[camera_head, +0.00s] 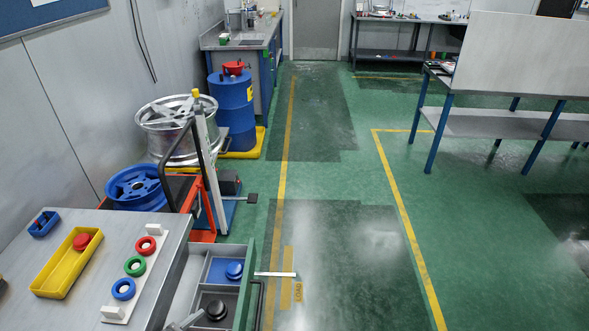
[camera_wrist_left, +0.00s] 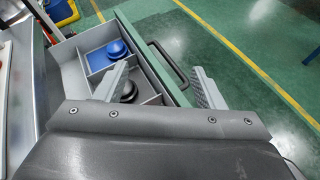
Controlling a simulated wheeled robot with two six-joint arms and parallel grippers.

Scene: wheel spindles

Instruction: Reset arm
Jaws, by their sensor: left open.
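My left gripper (camera_wrist_left: 160,70) shows in the left wrist view with its two grey fingers wide apart and nothing between them that it grips. It is over the front of an open drawer (camera_wrist_left: 72,65); one finger overlaps the drawer's inside and the other is beyond its dark handle (camera_wrist_left: 168,62). In the head view, a small grey tip shows at the bottom edge by the drawer; I cannot tell surely that it is a finger. The drawer holds a blue knobbed piece (camera_head: 234,270) and a black knobbed piece (camera_head: 215,310) in separate compartments. My right gripper is not in view.
The bench (camera_head: 150,225) bears a yellow tray (camera_head: 62,272) with a red piece, and a white strip (camera_head: 133,290) with red, green and blue rings. Silver (camera_head: 172,125) and blue (camera_head: 137,190) wheels stand behind it. The green floor right of the drawer is clear.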

